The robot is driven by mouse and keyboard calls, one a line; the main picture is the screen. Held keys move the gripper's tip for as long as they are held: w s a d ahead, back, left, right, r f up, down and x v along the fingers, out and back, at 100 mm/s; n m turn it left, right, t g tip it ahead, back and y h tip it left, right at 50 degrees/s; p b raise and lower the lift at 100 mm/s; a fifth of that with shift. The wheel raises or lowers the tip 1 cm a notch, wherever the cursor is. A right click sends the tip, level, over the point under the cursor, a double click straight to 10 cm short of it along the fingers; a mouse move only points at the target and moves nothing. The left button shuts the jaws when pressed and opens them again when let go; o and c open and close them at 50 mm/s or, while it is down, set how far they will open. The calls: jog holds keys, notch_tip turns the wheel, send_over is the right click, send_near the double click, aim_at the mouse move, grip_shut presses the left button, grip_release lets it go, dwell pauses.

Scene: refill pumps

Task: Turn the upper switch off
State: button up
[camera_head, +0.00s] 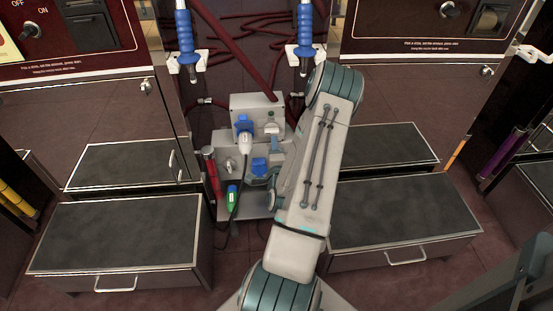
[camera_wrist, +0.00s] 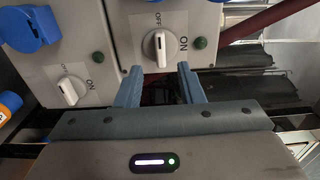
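In the wrist view a white rotary switch knob (camera_wrist: 160,48) on a pale panel sits straight ahead of my gripper (camera_wrist: 160,68). OFF is printed above the knob and ON to its right; the knob's ridge stands about upright in the picture. A second white switch (camera_wrist: 72,91) sits lower left, also marked OFF and ON. My gripper's blue fingers are apart, with nothing between them, just short of the first knob. In the head view the stepped pale box carries an upper switch (camera_head: 271,129) and a lower switch (camera_head: 230,165). My arm partly hides the gripper there.
Green buttons (camera_wrist: 201,43) sit beside the switches. A blue socket (camera_head: 243,122) holds a white plug (camera_head: 244,146) with a dark cable. Blue-handled nozzles (camera_head: 185,37) hang above, with red hoses behind. Dark-topped steps (camera_head: 120,236) flank the box on both sides.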

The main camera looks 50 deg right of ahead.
jog(key=v, duration=0.7)
jog(key=shift+p, duration=0.35)
jog(key=shift+r, duration=0.1)
jog(key=w+a+r+n+g+y+p, duration=0.1)
jog(key=w+a+r+n+y+p, duration=0.3)
jog(key=r, duration=0.4)
jog(key=w+a+r+n+g+y+p, duration=0.2)
jog(key=w+a+r+n+p, duration=0.15)
jog(key=r+n+p, duration=0.35)
jog(key=w+a+r+n+g+y+p, duration=0.1)
jog(key=w+a+r+n+y+p, duration=0.15)
jog(key=a+r+n+p, duration=0.4)
jog(key=s+a+r+n+g+y+p, duration=0.1)
jog(key=s+a+r+p, duration=0.3)
jog(key=r, duration=0.6)
jog(key=s+a+r+n+g+y+p, duration=0.1)
jog(key=s+a+r+n+g+p, duration=0.2)
jog(key=s+a+r, duration=0.4)
jog(key=s+a+r+n+g+y+p, duration=0.1)
jog(key=s+a+r+n+g+p, duration=0.2)
jog(key=r, duration=1.1)
jog(key=s+a+n+p, duration=0.1)
jog(key=s+a+p, duration=0.2)
jog(key=p, duration=0.1)
jog(key=shift+r, duration=0.3)
